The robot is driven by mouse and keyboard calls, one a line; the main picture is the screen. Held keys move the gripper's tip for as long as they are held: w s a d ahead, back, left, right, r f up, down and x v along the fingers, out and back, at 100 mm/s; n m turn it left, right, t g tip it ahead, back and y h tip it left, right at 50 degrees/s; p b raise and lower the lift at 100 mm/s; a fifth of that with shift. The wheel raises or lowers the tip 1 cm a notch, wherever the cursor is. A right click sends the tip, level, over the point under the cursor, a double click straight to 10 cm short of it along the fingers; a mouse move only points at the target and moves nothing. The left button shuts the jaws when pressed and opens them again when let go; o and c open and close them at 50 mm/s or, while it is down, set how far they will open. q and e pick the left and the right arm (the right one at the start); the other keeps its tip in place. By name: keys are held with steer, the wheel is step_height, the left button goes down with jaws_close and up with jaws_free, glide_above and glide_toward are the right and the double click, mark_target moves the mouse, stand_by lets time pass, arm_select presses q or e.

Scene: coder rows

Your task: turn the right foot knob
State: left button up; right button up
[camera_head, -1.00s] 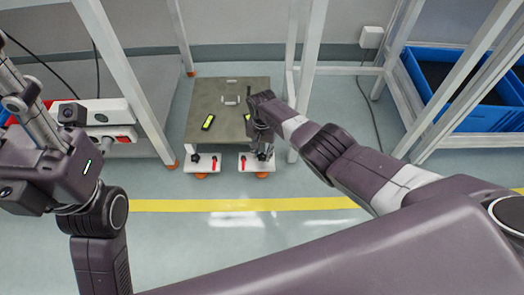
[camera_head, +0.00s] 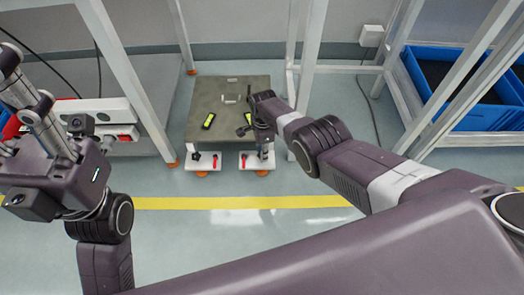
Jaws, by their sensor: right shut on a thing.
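A low grey-green plate unit (camera_head: 232,98) stands on the floor in the middle, with two white feet at its front. The right foot (camera_head: 256,167) carries a red lever (camera_head: 243,160). My right gripper (camera_head: 264,150) points down over the right part of this foot and is shut on the right foot knob, which it mostly hides.
White frame posts (camera_head: 125,85) stand left and right of the unit (camera_head: 308,55). Blue crates (camera_head: 490,118) are at the right and a white power strip (camera_head: 105,110) at the left. A yellow floor line (camera_head: 230,202) runs in front; the floor there is clear.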

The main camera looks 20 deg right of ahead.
steer(key=m, duration=0.4)
steer(key=shift+s+d+f+m, duration=0.2)
steer(key=shift+m, duration=0.1)
stand_by(0.5)
steer(key=o, duration=1.2)
steer(key=shift+d, duration=0.1)
steer(key=shift+c, duration=0.2)
steer(key=shift+w+r, duration=0.1)
steer(key=shift+w, duration=0.05)
steer(key=shift+w+a+r, duration=0.1)
steer(key=shift+w+a, duration=0.05)
steer(key=shift+a, duration=0.05)
steer(key=shift+w+r, duration=0.1)
steer(key=shift+r, duration=0.15)
